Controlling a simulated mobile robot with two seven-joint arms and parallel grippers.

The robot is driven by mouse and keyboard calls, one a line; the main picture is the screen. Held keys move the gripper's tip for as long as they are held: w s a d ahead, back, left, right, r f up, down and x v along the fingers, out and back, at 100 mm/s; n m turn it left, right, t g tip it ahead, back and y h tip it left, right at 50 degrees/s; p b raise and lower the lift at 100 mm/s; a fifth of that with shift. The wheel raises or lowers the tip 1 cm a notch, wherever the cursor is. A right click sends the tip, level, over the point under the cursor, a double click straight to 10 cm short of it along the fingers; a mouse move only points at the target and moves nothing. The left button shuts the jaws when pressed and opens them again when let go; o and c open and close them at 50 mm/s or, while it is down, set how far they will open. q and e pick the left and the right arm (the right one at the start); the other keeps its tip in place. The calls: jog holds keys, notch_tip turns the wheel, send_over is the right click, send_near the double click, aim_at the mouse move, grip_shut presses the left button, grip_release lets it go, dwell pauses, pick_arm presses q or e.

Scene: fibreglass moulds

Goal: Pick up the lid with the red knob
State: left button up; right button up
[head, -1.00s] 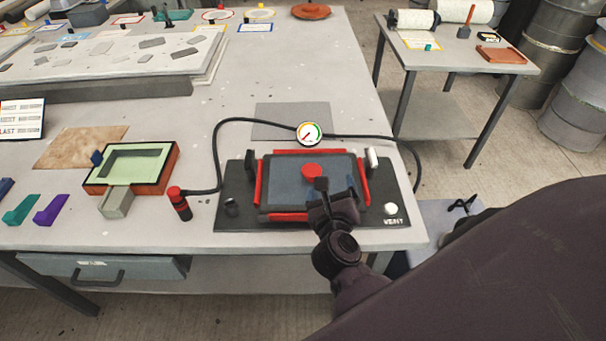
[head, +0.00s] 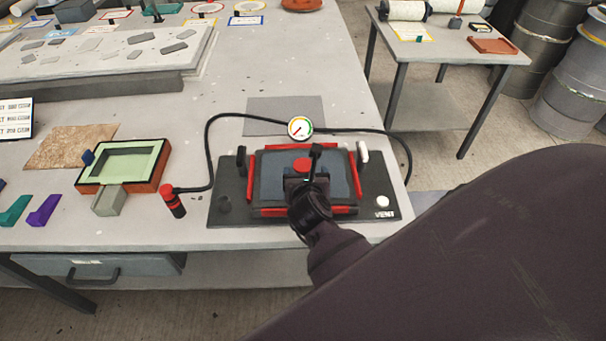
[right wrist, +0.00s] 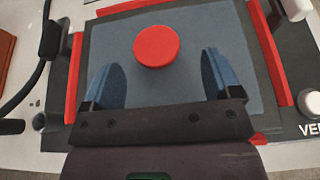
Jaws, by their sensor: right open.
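The lid (head: 267,181) is a blue-grey rectangular plate with a round red knob (head: 303,165) on top. It lies in a red-edged frame on a dark base plate (head: 228,213). The lid (right wrist: 197,92) and the knob (right wrist: 157,46) also show in the right wrist view. My right gripper (head: 309,165) is above the lid. In the right wrist view it (right wrist: 163,72) is open, with its two blue fingers apart and the knob beyond them, between their lines. It holds nothing. My left gripper is not in view.
A pressure gauge (head: 300,127) with a black hose stands behind the base plate. A red-and-black fitting (head: 173,201) stands left of it. A green-lined mould box (head: 122,166) sits further left. Black and white clamps (head: 363,154) flank the frame.

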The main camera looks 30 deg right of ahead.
aim_at(303, 169)
jog(key=x, duration=0.3)
jog(key=shift+w, duration=0.35)
jog(key=shift+w+d+f, duration=0.25)
jog(key=shift+w+d, duration=0.05)
jog(key=shift+w, duration=0.2)
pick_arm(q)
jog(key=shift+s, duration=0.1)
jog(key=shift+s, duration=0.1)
pick_arm(e)
jog(key=c, duration=1.2)
jog(key=shift+c, duration=0.3)
